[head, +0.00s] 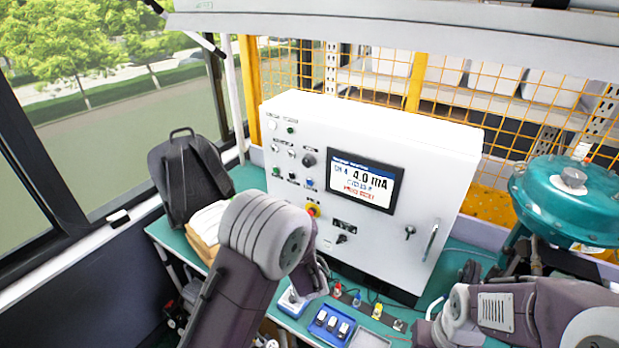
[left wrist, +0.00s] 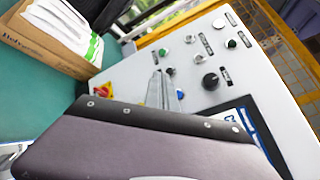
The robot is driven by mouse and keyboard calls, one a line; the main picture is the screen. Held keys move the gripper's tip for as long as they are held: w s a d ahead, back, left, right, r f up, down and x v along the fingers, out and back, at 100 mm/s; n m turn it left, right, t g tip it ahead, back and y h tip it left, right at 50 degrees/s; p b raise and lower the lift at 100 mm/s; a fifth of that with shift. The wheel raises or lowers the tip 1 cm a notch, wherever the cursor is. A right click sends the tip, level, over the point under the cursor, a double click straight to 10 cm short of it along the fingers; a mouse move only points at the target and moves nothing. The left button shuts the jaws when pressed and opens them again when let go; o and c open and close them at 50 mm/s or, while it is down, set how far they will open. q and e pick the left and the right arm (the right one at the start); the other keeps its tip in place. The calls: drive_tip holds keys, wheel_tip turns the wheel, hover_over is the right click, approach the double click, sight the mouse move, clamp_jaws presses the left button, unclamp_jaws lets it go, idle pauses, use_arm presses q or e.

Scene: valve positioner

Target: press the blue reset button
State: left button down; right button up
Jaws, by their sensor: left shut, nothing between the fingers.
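The blue reset button (head: 309,183) is on the front of the white control cabinet (head: 390,255), left of the display (head: 365,182) and below a black knob (head: 308,160). In the left wrist view the blue button (left wrist: 180,94) shows just right of my left gripper's fingertips (left wrist: 158,83). The left gripper is shut and empty, its fingers pointing toward the panel. I cannot tell whether they touch it.
A red-and-yellow switch (head: 313,210) sits below the blue button, with green and white buttons nearby. A black backpack (head: 188,175) and a cardboard box (left wrist: 45,45) stand left. A teal valve actuator (head: 565,200) stands right. Small blue trays (head: 331,326) lie in front of the cabinet.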

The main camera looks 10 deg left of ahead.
sight(310, 182)
use_arm(q)
drive_tip(key=w+d+p, duration=0.1)
drive_tip(key=w+d, duration=0.1)
drive_tip(key=w, duration=0.6)
drive_tip(key=shift+w+d, duration=0.3)
drive_tip(key=shift+d, duration=0.1)
drive_tip(key=shift+f, duration=0.15)
idle(1.6)
drive_tip(key=shift+w+d+b, duration=0.15)
drive_tip(key=shift+w+b, duration=0.3)
drive_tip(key=shift+b, duration=0.05)
